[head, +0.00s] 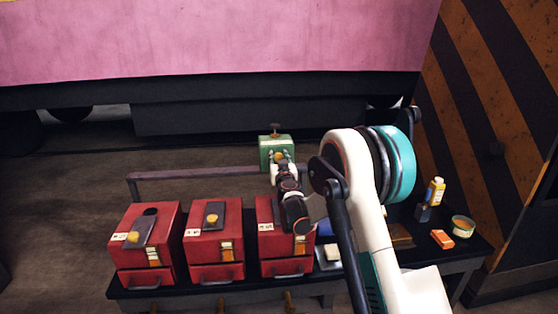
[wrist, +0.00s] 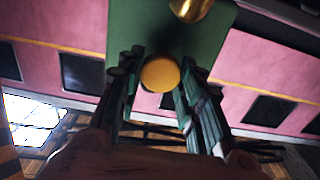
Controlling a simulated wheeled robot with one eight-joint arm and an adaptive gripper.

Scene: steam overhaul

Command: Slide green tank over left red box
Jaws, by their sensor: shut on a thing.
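The green tank (head: 267,142) stands at the right end of a low horizontal rail, behind the right-hand red box, with a dark stem on its top. My gripper (head: 279,160) is at the tank's near face, shut on its round yellow knob (wrist: 160,74). In the wrist view the fingers lie on both sides of this knob, with the green tank body (wrist: 210,30) beyond and a brass part above. The left red box (head: 165,252) stands at the left end of the bench, well left of the tank. The middle red box (head: 205,248) is between.
The rail (head: 200,172) runs behind the boxes. My arm passes over the right red box (head: 267,240) and hides part of it. A yellow bottle (head: 436,190), an orange block (head: 442,239) and a round tin (head: 463,226) stand at the bench's right.

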